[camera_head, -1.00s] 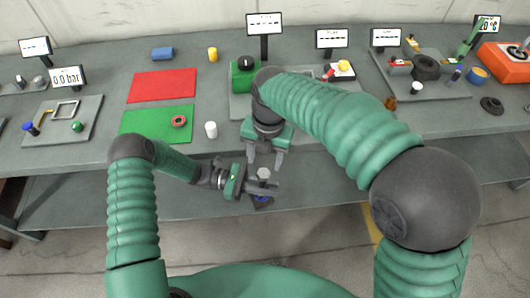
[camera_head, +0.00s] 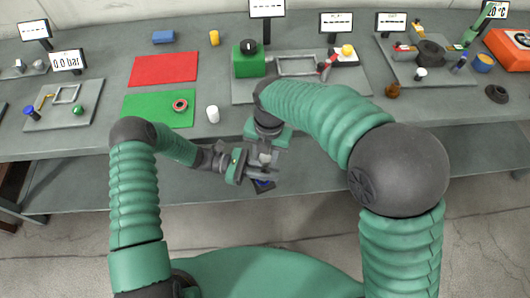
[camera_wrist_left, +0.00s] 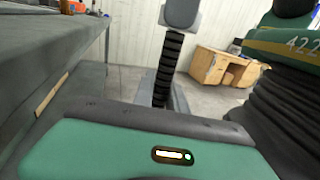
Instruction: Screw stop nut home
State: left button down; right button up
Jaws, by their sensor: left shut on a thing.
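My left gripper (camera_head: 255,170) is shut on an upright part in front of the table's front edge. A black ribbed or threaded rod (camera_wrist_left: 168,68) shows beyond the palm in the left wrist view, with a grey block (camera_wrist_left: 181,12) at its top. In the head view a pale grey piece (camera_head: 265,157) shows at the top, and a dark blue end (camera_head: 263,183) below the jaws. My right gripper (camera_head: 268,150) points down at the pale piece; whether it touches is unclear. A red ring (camera_head: 180,105), perhaps a nut, lies on the green mat (camera_head: 140,108).
A white cylinder (camera_head: 212,114) stands right of the green mat. A red mat (camera_head: 165,70) and a green box (camera_head: 248,62) are farther back. Fixture plates and small signs line the table. The space below my grippers is open down to a lower shelf (camera_head: 160,195).

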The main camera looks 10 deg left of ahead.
jog(key=shift+a, duration=0.1)
grip_shut()
jog(key=m, duration=0.5)
jog(key=shift+m, duration=0.4)
jog(key=m, duration=0.7)
jog(key=shift+a, duration=0.1)
jog(key=o, duration=0.8)
grip_release()
jog(key=shift+r, duration=0.1)
